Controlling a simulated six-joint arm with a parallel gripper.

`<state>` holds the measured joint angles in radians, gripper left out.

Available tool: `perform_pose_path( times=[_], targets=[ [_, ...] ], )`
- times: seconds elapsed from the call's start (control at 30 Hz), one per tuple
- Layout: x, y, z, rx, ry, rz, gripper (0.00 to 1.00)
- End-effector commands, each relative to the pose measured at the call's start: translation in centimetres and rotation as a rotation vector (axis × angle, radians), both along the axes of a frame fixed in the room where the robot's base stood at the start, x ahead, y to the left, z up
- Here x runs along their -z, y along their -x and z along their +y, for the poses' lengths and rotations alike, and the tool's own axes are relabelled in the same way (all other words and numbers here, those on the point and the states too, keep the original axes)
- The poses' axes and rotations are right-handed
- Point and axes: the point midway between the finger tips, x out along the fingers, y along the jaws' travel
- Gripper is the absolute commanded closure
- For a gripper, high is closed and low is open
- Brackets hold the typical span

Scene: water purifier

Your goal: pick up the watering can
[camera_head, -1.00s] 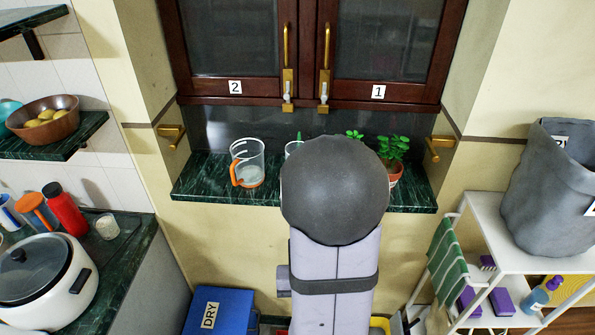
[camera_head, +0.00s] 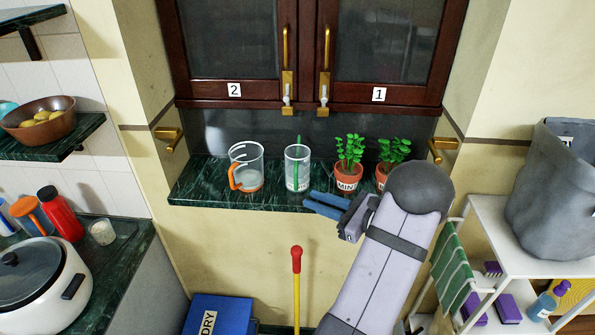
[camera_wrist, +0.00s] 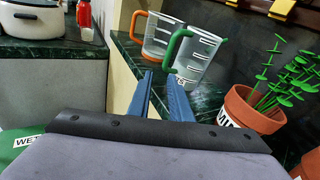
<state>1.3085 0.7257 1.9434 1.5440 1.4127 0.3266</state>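No thing with a spout, clearly a watering can, shows; two clear graduated jugs stand upright on the green marble shelf. One has a green handle (camera_head: 297,167), the other an orange handle (camera_head: 247,168). The wrist view also shows the green-handled jug (camera_wrist: 203,55) and, behind it, the orange-handled jug (camera_wrist: 160,36). My gripper (camera_head: 309,201) is at the shelf's front edge, just right of and in front of the green-handled jug. In the wrist view my blue fingers (camera_wrist: 161,78) are apart, with nothing held between them, and point towards the green handle. Contact cannot be told.
Two potted plants stand right of the jugs, a mint pot (camera_head: 348,178) and another (camera_head: 390,160). The marble shelf (camera_head: 208,185) has bare room at its left end. Cabinet doors with brass handles (camera_head: 288,70) are above. A red-tipped yellow pole (camera_head: 297,262) stands below.

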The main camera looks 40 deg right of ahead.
Motion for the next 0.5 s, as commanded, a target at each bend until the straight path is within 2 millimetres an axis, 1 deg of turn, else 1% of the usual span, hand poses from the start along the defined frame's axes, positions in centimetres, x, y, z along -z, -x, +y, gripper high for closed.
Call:
perform_pose_path(
  times=[0.03,0.1,0.17,0.37,0.5],
  targets=[
    [-1.3,-0.3,-0.5,0.025,-0.039,-0.046,0.81],
    [-3.0,-0.5,-0.7,0.041,-0.100,-0.105,0.81],
    [-3.7,-0.4,-0.4,0.027,-0.140,-0.124,0.81],
    [-3.9,-0.4,-0.2,0.024,-0.183,-0.121,0.81],
    [-4.0,-1.2,0.0,0.023,-0.182,-0.120,0.81]
  ],
)
